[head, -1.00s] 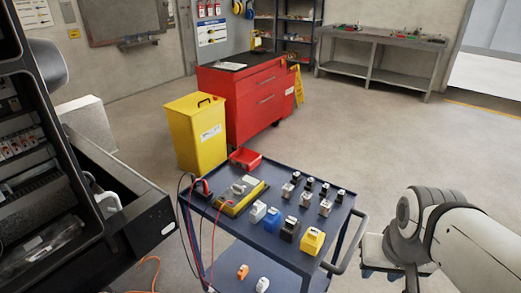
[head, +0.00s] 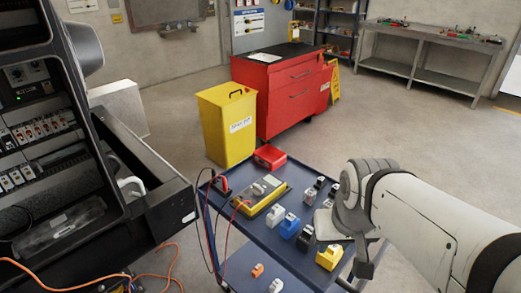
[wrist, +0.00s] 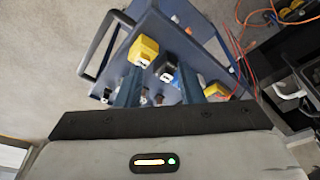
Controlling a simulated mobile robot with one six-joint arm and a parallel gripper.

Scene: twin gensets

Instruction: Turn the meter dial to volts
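The meter (head: 264,197) is a yellow-edged unit lying on the blue cart, left of several small blocks. A light grey knob (head: 258,189) shows on its face; its pointer and markings are too small to read. In the wrist view, a yellow piece at the right (wrist: 216,90) looks like part of the meter, partly hidden by a finger. My gripper (wrist: 159,72) is open and empty, its two blue fingers wide apart above the cart. In the head view my gripper is over the cart's right side, to the right of the meter and apart from it.
An open cabinet (head: 45,130) stands left; a yellow bin (head: 228,125) stands behind.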

